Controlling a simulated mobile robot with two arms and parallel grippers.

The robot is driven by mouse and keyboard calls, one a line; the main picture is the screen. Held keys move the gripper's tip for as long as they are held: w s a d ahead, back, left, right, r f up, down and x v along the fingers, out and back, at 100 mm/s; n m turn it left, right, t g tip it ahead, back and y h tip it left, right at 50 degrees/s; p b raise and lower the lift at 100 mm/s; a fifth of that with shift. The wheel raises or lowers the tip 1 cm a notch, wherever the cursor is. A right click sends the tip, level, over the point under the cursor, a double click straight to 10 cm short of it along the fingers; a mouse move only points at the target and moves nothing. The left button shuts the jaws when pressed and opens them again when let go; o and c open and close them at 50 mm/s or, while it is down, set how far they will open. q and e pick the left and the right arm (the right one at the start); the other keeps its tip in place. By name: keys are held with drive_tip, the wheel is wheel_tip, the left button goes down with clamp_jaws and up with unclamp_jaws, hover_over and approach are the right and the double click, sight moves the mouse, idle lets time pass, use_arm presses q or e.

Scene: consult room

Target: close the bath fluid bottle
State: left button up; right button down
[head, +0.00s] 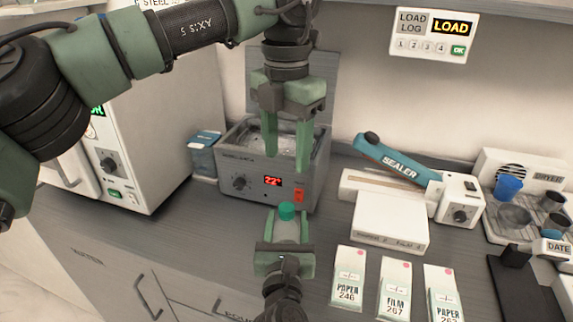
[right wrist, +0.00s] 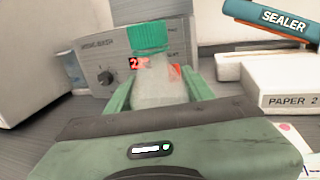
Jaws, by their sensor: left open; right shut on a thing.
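The bath fluid bottle (right wrist: 158,85) is a pale translucent bottle with a green cap (right wrist: 147,36) at its top. In the head view, the cap (head: 287,211) shows above my right gripper (head: 284,238), which is shut on the bottle, with a finger on each side. I cannot tell whether the cap is tight. My left gripper (head: 287,160) points down with its fingers open and empty, above the cap and apart from it. It is in front of the grey bath (head: 232,203), which has a red display and a raised lid.
A blue-lidded container (head: 204,160) stands left of the bath, beside a white cabinet unit (head: 140,165). A sealer (head: 400,160) stands to the right, behind several pouch boxes such as the film box (head: 394,290). A rack with a blue cup (head: 508,187) is far right.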

sight(286, 242)
drive_tip(key=shift+c, duration=2.4)
unclamp_jaws()
drive_tip(key=s+b, duration=0.1)
drive_tip(key=s, duration=0.5)
drive_tip(key=shift+s+a+f, duration=0.1)
drive_tip(key=shift+s+a, duration=0.05)
drive_tip(key=shift+s, duration=0.25)
drive_tip(key=shift+s+b, duration=0.3)
drive_tip(key=shift+s, duration=0.2)
